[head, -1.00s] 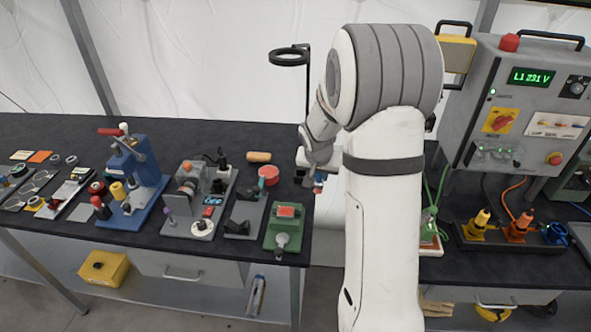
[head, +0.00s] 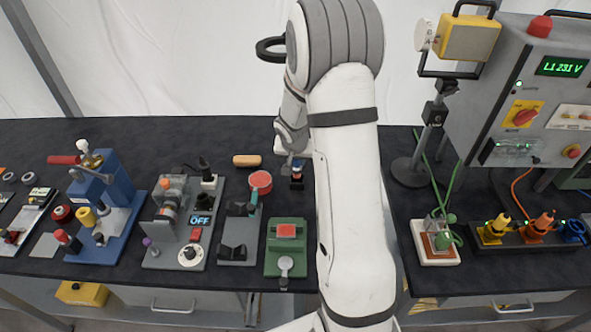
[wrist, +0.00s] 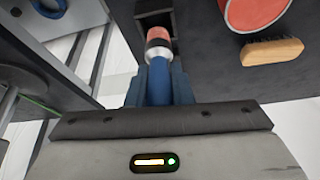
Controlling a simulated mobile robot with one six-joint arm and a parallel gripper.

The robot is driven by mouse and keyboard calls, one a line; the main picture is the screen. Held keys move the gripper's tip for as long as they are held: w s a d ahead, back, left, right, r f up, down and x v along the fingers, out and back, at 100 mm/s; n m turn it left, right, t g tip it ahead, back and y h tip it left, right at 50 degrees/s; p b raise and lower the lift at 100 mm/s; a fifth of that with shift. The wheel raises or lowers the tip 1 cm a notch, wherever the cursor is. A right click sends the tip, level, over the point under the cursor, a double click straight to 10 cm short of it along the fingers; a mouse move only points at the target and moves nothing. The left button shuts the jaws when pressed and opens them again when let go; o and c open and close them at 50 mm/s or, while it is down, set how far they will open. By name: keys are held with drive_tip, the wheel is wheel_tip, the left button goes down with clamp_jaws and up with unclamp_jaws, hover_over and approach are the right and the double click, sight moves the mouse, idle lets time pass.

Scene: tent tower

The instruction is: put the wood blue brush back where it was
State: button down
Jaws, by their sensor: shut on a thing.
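My gripper (head: 296,160) is shut on the blue brush (head: 297,171) and holds it above the dark bench, right of the round red tin (head: 260,181). In the wrist view the brush (wrist: 160,88) has a blue handle between the jaws, a silver collar, and a dark and reddish end pointing away from the gripper. A dark open block (wrist: 154,20) shows beyond the brush tip; I cannot tell whether they touch. A grey plate with dark blocks (head: 238,229) lies on the bench left of the gripper.
A wooden brush with dark bristles (head: 247,160) lies behind the tin. A green device with a red top (head: 286,250) sits at the front edge. A lamp stand (head: 412,172) and a small socket unit (head: 435,244) are to the right.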

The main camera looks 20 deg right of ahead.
sight(297, 168)
drive_tip(key=shift+s+f+b, duration=0.1)
drive_tip(key=shift+f+b, duration=0.35)
drive_tip(key=shift+f, duration=1.45)
drive_tip(key=shift+f, duration=0.15)
drive_tip(key=c, duration=1.3)
unclamp_jaws()
